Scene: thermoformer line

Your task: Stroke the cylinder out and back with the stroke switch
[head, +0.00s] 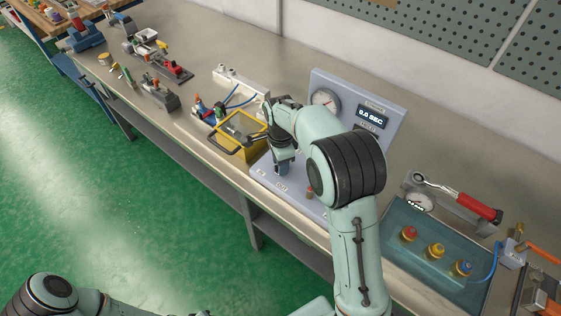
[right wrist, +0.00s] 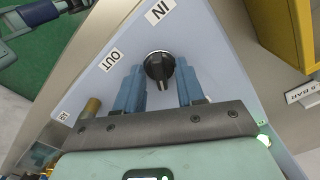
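The stroke switch is a black rotary knob (right wrist: 159,68) on a pale blue panel, between the printed labels IN and OUT. In the head view my arm hides it. My right gripper (head: 282,168) is low over the front of the panel (head: 322,203). In the right wrist view its two blue fingers (right wrist: 158,82) are apart, one on each side of the knob, with gaps showing, so it is open. Left of the panel is a yellow-framed guard (head: 226,149) with a dark handle; I cannot make out the cylinder clearly. My left gripper is not in view.
The panel's upright back carries a round gauge (head: 325,100) and a display (head: 371,116) reading 0.0 SEC. At right stand a teal box (head: 405,259) with red, yellow and blue knobs and a red-handled wrench (head: 470,203). Small fixtures (head: 160,93) stand at the bench's left.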

